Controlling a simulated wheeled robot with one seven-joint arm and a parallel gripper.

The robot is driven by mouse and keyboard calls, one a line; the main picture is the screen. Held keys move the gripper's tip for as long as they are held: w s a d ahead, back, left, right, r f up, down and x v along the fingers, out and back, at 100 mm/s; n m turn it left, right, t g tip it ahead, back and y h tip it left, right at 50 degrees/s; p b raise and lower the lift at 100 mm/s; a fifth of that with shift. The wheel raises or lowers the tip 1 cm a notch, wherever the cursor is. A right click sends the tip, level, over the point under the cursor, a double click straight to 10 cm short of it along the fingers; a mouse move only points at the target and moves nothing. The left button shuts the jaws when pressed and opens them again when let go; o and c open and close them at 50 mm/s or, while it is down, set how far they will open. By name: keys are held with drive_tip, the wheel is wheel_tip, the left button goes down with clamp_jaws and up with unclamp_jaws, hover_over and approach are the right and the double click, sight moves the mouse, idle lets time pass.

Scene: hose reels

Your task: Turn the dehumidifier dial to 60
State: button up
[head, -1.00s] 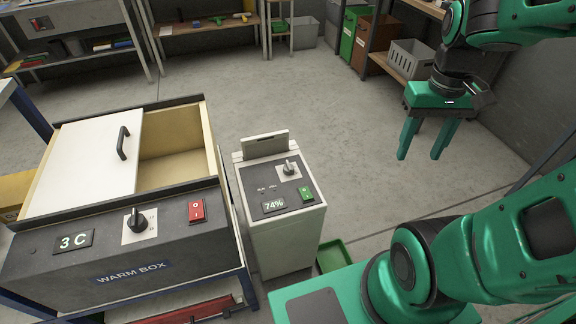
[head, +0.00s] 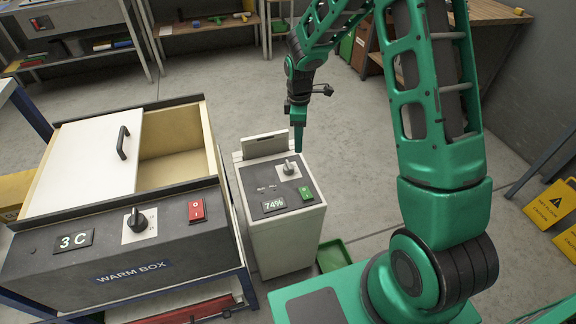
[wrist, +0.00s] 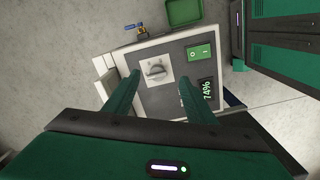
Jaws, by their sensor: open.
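The dehumidifier (head: 282,240) is a pale box with a dark sloped panel, standing on the floor right of the warm box. Its dial (head: 288,170) is a grey knob on a white plate, and its display (head: 273,204) reads 74%. In the wrist view the dial (wrist: 155,71) shows between and beyond the fingers, with the green switch (wrist: 199,53) and the display (wrist: 207,90) to its right. My gripper (head: 298,146) points down just above the dial's far side in the head view. In the wrist view my gripper (wrist: 160,92) is open and empty.
The warm box (head: 110,235) stands close on the left, with its own knob (head: 137,221), red switch (head: 197,210) and 3 C display. A green tray (head: 334,256) lies on the floor at right. Open floor lies behind.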

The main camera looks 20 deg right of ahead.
sight(288, 164)
drive_tip(key=shift+n, duration=0.8)
drive_tip(key=a+f, duration=0.1)
drive_tip(key=f, duration=0.3)
drive_tip(key=w+a+f, duration=0.1)
drive_tip(key=f, duration=0.4)
drive_tip(key=a+f, duration=0.1)
drive_tip(key=f, duration=0.4)
drive_tip(key=shift+w+f, duration=0.2)
drive_tip(key=shift+w, duration=0.15)
drive_tip(key=c, duration=0.8)
